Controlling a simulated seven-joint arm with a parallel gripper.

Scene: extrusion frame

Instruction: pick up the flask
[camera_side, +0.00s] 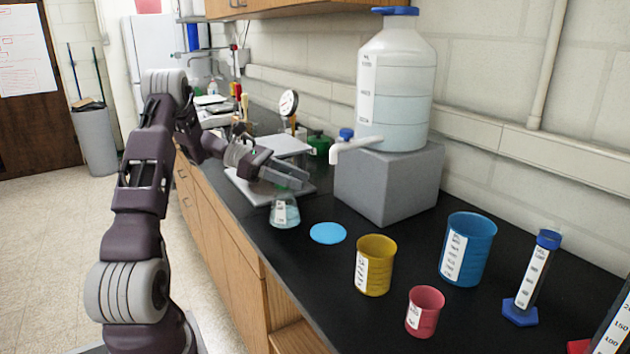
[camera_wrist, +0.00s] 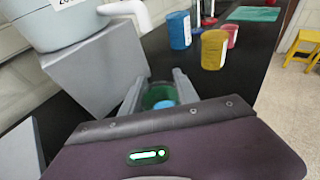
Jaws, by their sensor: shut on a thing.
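The flask (camera_side: 285,213) is a small clear conical vessel with a white label and pale blue liquid. It looks upright at the counter's left edge, in front of a grey plate. My gripper (camera_side: 292,180) is above it with its fingers at the flask's neck, shut on it. In the wrist view the flask (camera_wrist: 158,95) shows as a greenish round shape with blue inside, between the two fingers of my gripper (camera_wrist: 158,82). The neck is mostly hidden by the fingers in the side view. I cannot tell whether its base touches the surface.
A flat blue disc (camera_side: 328,233) lies right of the flask. Beyond are a yellow beaker (camera_side: 375,265), red beaker (camera_side: 425,312), blue beaker (camera_side: 468,250) and blue-based cylinder (camera_side: 532,280). A large carboy (camera_side: 398,90) stands on a grey block (camera_side: 385,185), its spigot jutting left.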

